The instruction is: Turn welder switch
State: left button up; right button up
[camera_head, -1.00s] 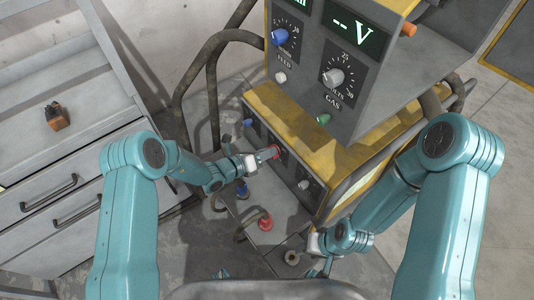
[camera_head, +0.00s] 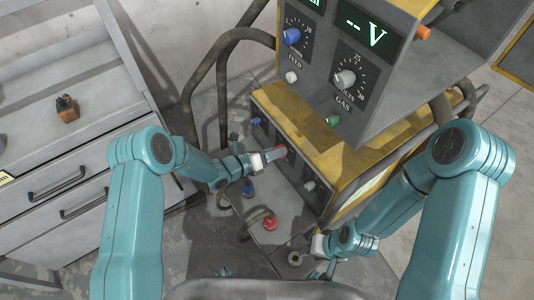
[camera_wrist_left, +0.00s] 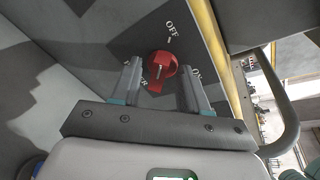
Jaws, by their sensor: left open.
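The welder switch is a red rotary knob (camera_wrist_left: 161,68) on a dark panel, with OFF printed above it, ON to its right and a partly hidden label to its left. In the head view the knob (camera_head: 281,151) shows small on the lower front of the yellow and grey welder (camera_head: 300,122). My left gripper (camera_wrist_left: 160,76) is open, with one finger on each side of the knob; I cannot tell whether they touch it. In the head view the left gripper (camera_head: 272,155) is right at the panel. My right gripper (camera_head: 322,264) is low in the picture, its fingers mostly hidden.
The upper welder box with blue (camera_head: 291,36) and grey (camera_head: 345,78) knobs overhangs the panel. Red (camera_head: 270,222) and blue (camera_head: 249,188) connectors stand below it. A bent pipe rail (camera_head: 222,70) runs at the left. A drawer cabinet (camera_head: 75,150) fills the far left.

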pick_arm(q)
jog(key=v, duration=1.6)
jog(key=shift+p, duration=0.3)
jog(key=shift+f, duration=0.1)
jog(key=s+f+m+g+y+p, duration=0.1)
jog(key=s+m+g+y, duration=0.3)
jog(key=s+m, duration=0.6)
jog(key=s+f+m+g+y+p, duration=0.2)
jog(key=s+m, duration=0.8)
jog(key=m, duration=1.2)
jog(key=g+y+p, duration=0.2)
jog(key=shift+s+d+f+m+p, duration=0.25)
jog(key=shift+s+m+p, duration=0.05)
